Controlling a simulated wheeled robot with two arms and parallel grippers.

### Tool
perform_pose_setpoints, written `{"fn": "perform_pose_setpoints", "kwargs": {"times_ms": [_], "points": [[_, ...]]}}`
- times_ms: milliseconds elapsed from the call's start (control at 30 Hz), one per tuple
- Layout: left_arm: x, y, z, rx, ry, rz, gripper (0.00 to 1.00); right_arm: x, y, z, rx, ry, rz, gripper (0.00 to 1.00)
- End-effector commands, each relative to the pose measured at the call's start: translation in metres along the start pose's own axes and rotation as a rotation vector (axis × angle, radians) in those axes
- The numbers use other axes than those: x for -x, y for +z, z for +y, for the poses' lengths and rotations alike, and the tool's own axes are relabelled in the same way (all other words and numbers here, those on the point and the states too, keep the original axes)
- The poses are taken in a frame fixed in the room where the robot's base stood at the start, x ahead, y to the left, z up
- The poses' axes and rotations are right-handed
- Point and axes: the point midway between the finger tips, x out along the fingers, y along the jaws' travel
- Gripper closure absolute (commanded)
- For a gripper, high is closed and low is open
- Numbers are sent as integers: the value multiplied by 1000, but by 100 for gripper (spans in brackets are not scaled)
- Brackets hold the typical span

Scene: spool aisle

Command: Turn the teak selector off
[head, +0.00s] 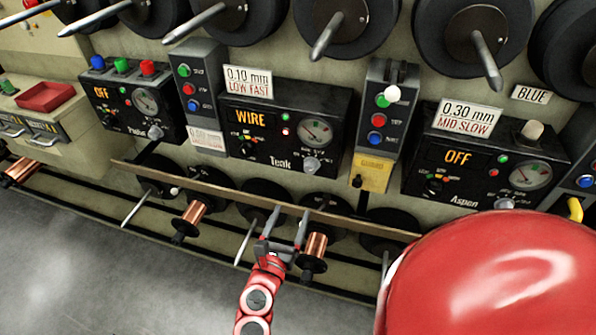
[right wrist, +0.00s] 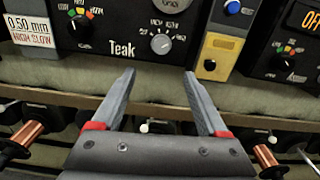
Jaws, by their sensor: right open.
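The Teak box (head: 270,170) is a black panel in the middle of the head view, with an orange display (head: 250,119) reading WIRE. Its grey knob (head: 311,164) is at the lower right, and shows in the right wrist view (right wrist: 161,43) with small printed labels around it. A black knob (head: 247,150) with a coloured arc is at the lower left. My right gripper (head: 290,213) is open and empty, below the panel and apart from it. In the right wrist view its fingertips (right wrist: 159,75) point up, below the grey knob. My left gripper is not in view.
A wooden rail (head: 225,193) runs below the panels, with copper spools (head: 193,212) under it. The Aspen box (head: 400,180) at right and another box (head: 110,110) at left show OFF. A button column (head: 377,118) stands beside Teak. Large dark reels with pegs hang above.

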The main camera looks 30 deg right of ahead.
Motion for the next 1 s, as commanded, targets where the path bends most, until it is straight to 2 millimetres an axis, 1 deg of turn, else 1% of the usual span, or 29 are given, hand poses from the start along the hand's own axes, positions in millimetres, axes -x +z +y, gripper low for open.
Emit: {"fn": "perform_pose_setpoints", "kwargs": {"times_ms": [100, 467, 700, 900, 1000], "points": [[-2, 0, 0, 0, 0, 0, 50, -19, 1, -3, 0, -9, -1, 24], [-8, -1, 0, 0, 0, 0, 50, -78, 2, -4, 5, -8, -2, 24], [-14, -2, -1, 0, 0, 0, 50, -120, 4, -3, 6, -7, -4, 24], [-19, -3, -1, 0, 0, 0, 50, -148, 2, -1, 6, -3, -3, 24], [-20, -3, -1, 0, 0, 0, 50, -156, 2, -2, 7, -4, -4, 24]]}}
